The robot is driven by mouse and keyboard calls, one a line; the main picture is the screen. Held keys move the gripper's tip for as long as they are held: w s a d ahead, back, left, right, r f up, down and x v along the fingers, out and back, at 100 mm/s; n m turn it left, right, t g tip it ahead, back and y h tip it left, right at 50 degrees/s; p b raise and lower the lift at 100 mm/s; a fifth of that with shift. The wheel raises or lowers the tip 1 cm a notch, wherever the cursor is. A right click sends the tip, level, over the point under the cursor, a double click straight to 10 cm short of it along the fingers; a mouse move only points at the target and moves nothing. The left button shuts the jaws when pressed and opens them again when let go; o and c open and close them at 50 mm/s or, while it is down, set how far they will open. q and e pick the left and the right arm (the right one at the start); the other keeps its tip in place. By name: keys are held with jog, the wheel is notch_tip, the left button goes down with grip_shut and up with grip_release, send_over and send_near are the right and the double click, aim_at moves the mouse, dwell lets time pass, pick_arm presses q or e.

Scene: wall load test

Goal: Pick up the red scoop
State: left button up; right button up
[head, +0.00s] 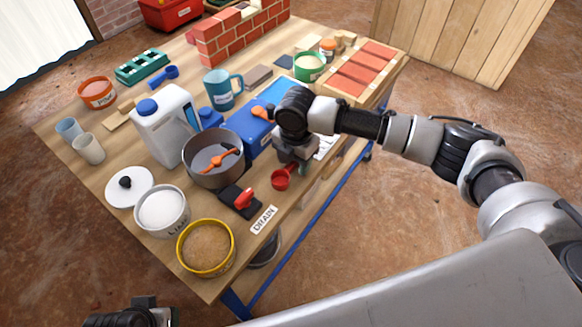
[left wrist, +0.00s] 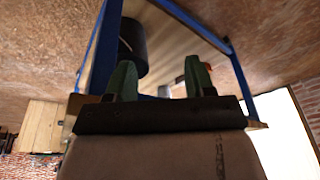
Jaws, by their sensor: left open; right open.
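My right gripper is open and points down at the handle. I cannot tell whether the handle is between its fingers. My left gripper (left wrist: 161,80) is open and empty in the left wrist view, low beside the table. Part of it shows at the bottom left of the head view.
Left of the scoop are a red-handled black valve (head: 241,199), a DRAIN label (head: 264,220) and a steel pot (head: 190,166) with an orange tool. A blue box (head: 243,141) stands behind. A yellow-rimmed sand tub (head: 206,269) is at the near corner. Bricks (head: 362,76) fill a right-hand tray.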

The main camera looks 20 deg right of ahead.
jog(key=shift+c, duration=0.3)
grip_shut()
jog(key=shift+r, duration=0.45)
notch_tip(320, 180, up, 4)
jog(key=shift+w+f+p, duration=0.1)
jog(key=shift+f+p, duration=0.15)
jog(key=shift+p, duration=0.5)
pick_arm(q)
notch_tip(320, 180, down, 13)
jog(key=p, duration=0.2)
jog(key=shift+w+d+f+g, duration=0.15)
jog(key=shift+g, duration=0.25)
pick_arm(e)
jog(key=s+d+r, duration=0.2)
jog(key=d+r, duration=0.4)
jog(key=d, duration=0.5)
jog(key=shift+s+d+r, duration=0.2)
jog(key=shift+d+r, duration=0.05)
jog(key=shift+r, duration=0.1)
